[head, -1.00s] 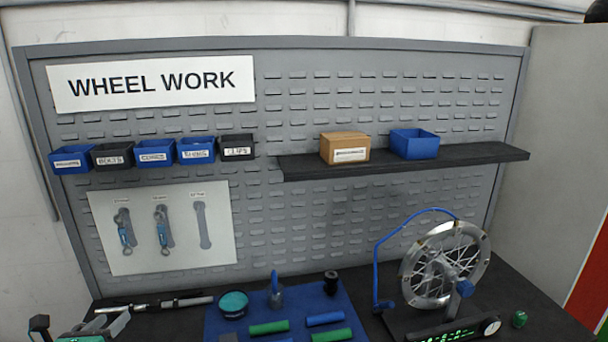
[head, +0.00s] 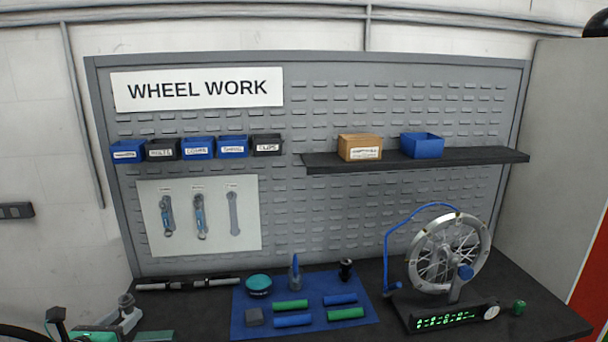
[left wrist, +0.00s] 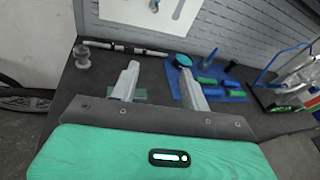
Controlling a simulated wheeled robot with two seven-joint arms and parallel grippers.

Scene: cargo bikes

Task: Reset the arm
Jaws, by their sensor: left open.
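My left gripper (head: 95,328) shows at the bottom left of the head view, partly cut off by the lower edge. It is near the left end of the dark bench (head: 200,310). In the left wrist view the two grey fingers of my left gripper (left wrist: 158,72) stand wide apart with nothing held between them. Its green body fills the bottom of that view. The fingers point toward the bench and the panel behind it. My right gripper is in neither view.
A blue mat (head: 240,322) carries rollers, a teal round tin (head: 258,285) and a bottle. A wheel in a stand (head: 448,255) is at right. A dark rod (head: 188,284) lies at the back left. Small bins and a shelf (head: 415,160) hang on the panel.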

